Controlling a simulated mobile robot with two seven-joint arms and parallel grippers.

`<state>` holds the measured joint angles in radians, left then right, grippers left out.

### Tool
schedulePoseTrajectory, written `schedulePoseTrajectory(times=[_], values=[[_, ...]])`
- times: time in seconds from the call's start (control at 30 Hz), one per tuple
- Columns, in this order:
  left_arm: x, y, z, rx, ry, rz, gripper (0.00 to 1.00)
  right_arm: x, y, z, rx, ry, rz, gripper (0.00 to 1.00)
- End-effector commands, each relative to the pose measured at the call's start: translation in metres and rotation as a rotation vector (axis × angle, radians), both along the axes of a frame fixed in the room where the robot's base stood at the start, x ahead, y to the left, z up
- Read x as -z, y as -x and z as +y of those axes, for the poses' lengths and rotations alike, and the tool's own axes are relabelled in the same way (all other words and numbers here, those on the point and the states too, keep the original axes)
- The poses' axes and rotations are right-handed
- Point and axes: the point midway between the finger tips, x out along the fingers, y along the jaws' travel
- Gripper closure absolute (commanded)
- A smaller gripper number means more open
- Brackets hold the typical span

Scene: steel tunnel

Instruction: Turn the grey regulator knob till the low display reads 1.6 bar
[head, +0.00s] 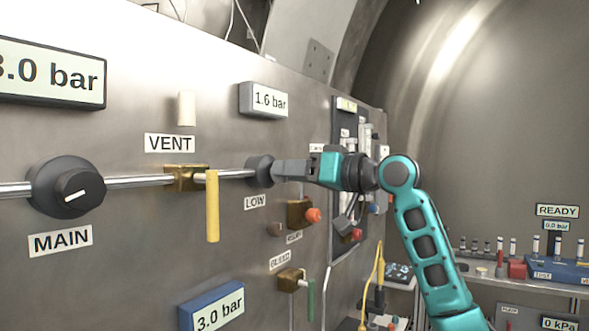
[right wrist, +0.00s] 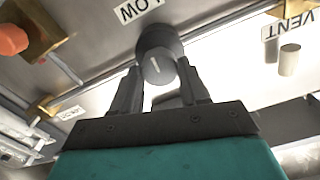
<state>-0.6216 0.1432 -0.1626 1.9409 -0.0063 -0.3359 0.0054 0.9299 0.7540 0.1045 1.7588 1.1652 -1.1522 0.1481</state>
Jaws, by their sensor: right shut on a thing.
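The grey regulator knob (head: 258,171) sits on the steel panel above the LOW label (head: 255,202). It also shows in the right wrist view (right wrist: 158,58), with a pale pointer line on its face. My right gripper (head: 277,171) reaches in from the right and is shut on the knob, one finger on each side; its fingers also show in the right wrist view (right wrist: 159,70). In the head view the gripper hides part of the knob's face. The low display (head: 264,101), above the knob, reads 1.6 bar. My left gripper is not in view.
The MAIN knob (head: 67,187) and a yellow VENT lever (head: 212,207) are on the panel to the left. The large display (head: 52,73) appears to read 3.0 bar, partly cut off. A bench with small parts stands at right.

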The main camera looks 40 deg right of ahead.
Motion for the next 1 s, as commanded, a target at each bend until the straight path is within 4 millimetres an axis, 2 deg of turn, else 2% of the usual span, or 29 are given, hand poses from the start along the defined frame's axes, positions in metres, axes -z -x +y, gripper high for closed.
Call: schedulePoseTrajectory(times=[0.1, 0.13, 0.4, 0.73, 0.87, 1.0], values=[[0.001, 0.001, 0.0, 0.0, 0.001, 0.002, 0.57, 0.0, 0.0, 0.0, 0.0, 0.001, -0.001, 0.87], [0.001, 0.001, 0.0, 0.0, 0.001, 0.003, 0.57, 0.0, 0.0, 0.0, 0.0, 0.001, -0.001, 0.55], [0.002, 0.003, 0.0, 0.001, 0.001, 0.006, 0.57, 0.0, 0.0, 0.0, 0.0, 0.001, -0.002, 0.31], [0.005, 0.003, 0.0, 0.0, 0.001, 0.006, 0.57, 0.001, 0.006, -0.003, 0.001, 0.001, -0.002, 0.31], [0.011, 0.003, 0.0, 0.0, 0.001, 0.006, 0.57, 0.002, 0.025, -0.011, 0.003, 0.004, -0.003, 0.31], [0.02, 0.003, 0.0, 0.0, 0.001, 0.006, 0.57, 0.004, 0.054, -0.023, 0.004, 0.006, -0.002, 0.31]])
